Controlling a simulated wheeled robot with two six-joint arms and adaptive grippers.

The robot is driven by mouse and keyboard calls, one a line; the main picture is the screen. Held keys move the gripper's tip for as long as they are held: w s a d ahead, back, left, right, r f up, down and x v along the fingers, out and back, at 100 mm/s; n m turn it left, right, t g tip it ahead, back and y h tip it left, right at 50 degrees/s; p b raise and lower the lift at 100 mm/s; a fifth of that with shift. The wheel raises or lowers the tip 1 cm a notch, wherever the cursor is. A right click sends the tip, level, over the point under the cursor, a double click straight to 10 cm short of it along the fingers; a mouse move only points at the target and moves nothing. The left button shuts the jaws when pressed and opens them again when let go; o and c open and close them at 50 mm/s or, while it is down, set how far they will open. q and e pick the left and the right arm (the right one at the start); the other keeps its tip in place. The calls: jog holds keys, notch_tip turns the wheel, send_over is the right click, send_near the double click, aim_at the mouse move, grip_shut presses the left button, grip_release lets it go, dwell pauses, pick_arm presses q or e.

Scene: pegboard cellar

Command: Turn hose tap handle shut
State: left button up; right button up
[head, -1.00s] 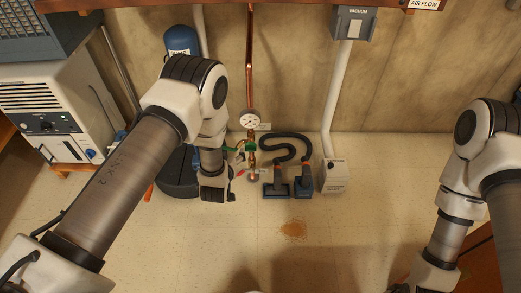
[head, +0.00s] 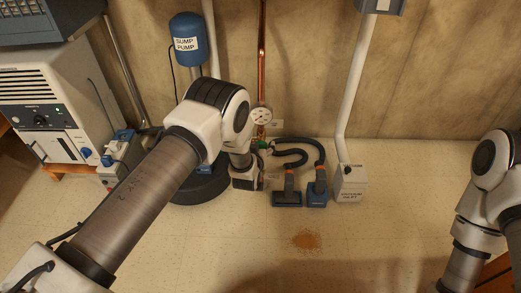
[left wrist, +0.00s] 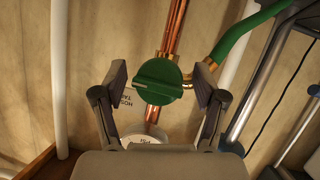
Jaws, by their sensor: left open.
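The hose tap handle (left wrist: 158,80) is a green knob with a raised bar lying roughly across the copper pipe (left wrist: 175,30). In the left wrist view my left gripper (left wrist: 160,82) is open, one finger on each side of the handle, with gaps showing. A brass outlet and green hose (left wrist: 235,45) lead off to the right of the handle. In the head view my left gripper (head: 246,178) is low at the copper pipe, and my arm hides its fingers and most of the tap. My right arm is at the right edge; its gripper is out of frame.
A pressure gauge (head: 261,115) sits on the pipe. Left are a blue sump pump (head: 187,38) and a white machine (head: 40,110). Right are two floor nozzles (head: 287,192) with a black hose and a vacuum inlet box (head: 350,184). A brown patch (head: 306,240) lies on open floor.

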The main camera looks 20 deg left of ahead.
pick_arm(q)
jog(key=c, duration=1.1)
jog(key=shift+c, duration=0.2)
